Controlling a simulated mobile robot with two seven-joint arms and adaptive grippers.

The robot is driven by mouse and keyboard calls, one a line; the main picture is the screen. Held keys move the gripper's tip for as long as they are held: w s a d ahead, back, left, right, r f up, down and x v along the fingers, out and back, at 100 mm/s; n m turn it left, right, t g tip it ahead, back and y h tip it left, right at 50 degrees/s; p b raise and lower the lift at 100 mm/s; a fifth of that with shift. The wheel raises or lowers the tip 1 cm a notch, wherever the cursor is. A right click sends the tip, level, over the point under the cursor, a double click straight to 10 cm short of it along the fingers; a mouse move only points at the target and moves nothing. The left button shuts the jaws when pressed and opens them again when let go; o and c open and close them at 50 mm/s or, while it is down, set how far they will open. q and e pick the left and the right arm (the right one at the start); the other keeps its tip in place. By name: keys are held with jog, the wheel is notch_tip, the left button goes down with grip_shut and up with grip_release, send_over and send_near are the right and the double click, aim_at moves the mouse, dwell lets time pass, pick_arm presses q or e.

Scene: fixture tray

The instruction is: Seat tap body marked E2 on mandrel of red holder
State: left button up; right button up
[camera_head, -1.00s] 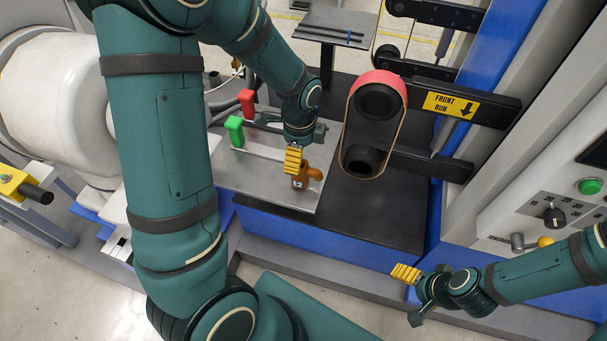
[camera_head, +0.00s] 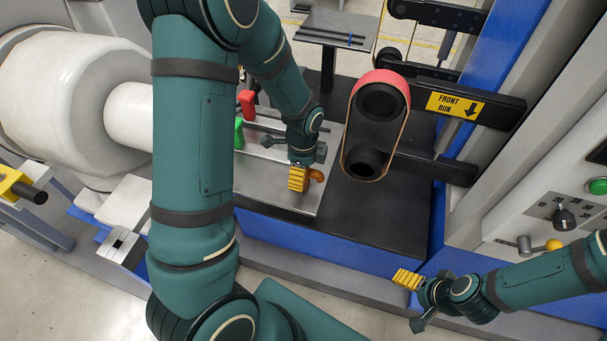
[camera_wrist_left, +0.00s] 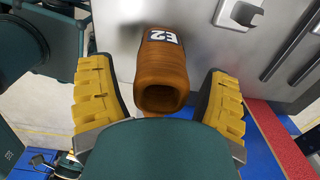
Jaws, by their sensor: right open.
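The brown tap body marked E2 (camera_wrist_left: 164,75) lies between the two yellow fingers of my left gripper (camera_wrist_left: 160,105) in the left wrist view, with a gap on each side. Its E2 label faces up and its round opening faces the camera. In the head view, only its bent spout (camera_head: 316,176) shows beside my left gripper (camera_head: 298,178), at the tray's front right. The red holder (camera_head: 246,103) stands at the tray's back left; its mandrel is not clear, partly hidden by my left arm. My right gripper (camera_head: 408,279) is open and empty at the lower right.
A green holder (camera_head: 239,133) stands in front of the red one on the grey tray (camera_head: 262,190). A belt grinder (camera_head: 378,130) rises right of the tray. A white cylindrical machine (camera_head: 70,90) is at the left. The black surface (camera_head: 350,222) before the grinder is clear.

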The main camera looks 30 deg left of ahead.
pick_arm(q)
jog(key=c, duration=1.1)
jog(key=shift+r+p, duration=1.35)
jog(key=shift+r, duration=3.7)
jog(key=shift+r, duration=0.1)
jog(key=shift+r+p, duration=1.5)
jog(key=shift+r, duration=0.2)
